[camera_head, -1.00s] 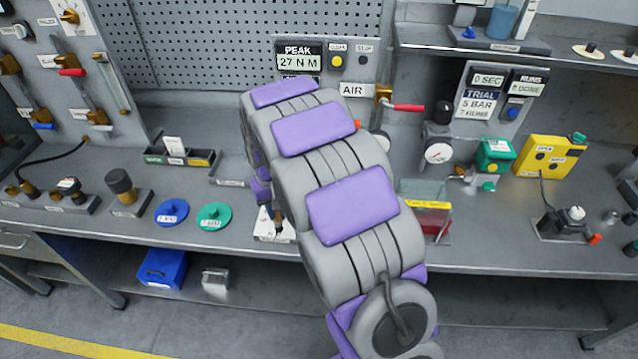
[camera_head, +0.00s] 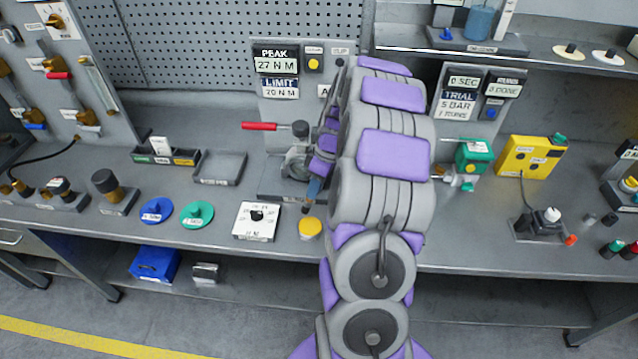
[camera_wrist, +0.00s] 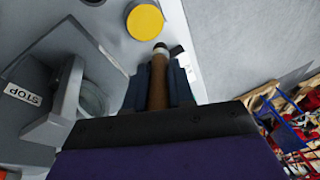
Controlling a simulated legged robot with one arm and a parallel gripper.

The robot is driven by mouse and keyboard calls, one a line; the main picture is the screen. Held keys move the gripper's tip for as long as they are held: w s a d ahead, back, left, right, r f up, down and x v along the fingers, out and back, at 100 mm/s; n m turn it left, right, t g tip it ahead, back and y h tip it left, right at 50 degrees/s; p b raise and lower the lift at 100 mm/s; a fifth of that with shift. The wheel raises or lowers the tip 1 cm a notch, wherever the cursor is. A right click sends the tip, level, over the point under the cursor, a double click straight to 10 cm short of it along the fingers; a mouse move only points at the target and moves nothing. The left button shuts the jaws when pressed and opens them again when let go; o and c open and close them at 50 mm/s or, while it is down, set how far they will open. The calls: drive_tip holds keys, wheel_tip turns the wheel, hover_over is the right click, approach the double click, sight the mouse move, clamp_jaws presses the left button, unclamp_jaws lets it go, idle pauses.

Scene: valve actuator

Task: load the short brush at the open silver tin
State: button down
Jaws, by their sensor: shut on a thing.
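My gripper (camera_head: 314,188) points down over the bench front, partly hidden by my arm in the head view. In the wrist view my gripper (camera_wrist: 158,85) is shut on a short brush (camera_wrist: 158,80) with a brown handle, a pale band and a dark tip. The brush's lower end (camera_head: 305,208) shows in the head view just above and behind a round yellow-topped thing (camera_head: 309,228), which also shows in the wrist view (camera_wrist: 145,20). It may be the open tin with yellow contents; its silver wall is not clear. The tip looks apart from the yellow surface.
A white dial plate (camera_head: 256,220) lies left of the yellow round. A valve with a red lever (camera_head: 258,126) stands behind. Green (camera_head: 197,213) and blue (camera_head: 157,210) discs lie further left. A yellow box (camera_head: 531,156) stands at right. The bench's front edge is close.

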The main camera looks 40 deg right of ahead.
drive_tip(key=shift+s+d+f, duration=0.15)
drive_tip(key=shift+s+d, duration=0.1)
drive_tip(key=shift+s, duration=0.1)
drive_tip(key=shift+d+f+b, duration=0.2)
drive_tip(key=shift+f+b, duration=0.35)
drive_tip(key=shift+f, duration=2.4)
drive_tip(key=shift+f+b, duration=0.35)
drive_tip(key=shift+f, duration=0.2)
drive_tip(key=shift+r+p, duration=0.55)
drive_tip(key=shift+r, duration=3)
drive_tip(key=shift+w, duration=0.1)
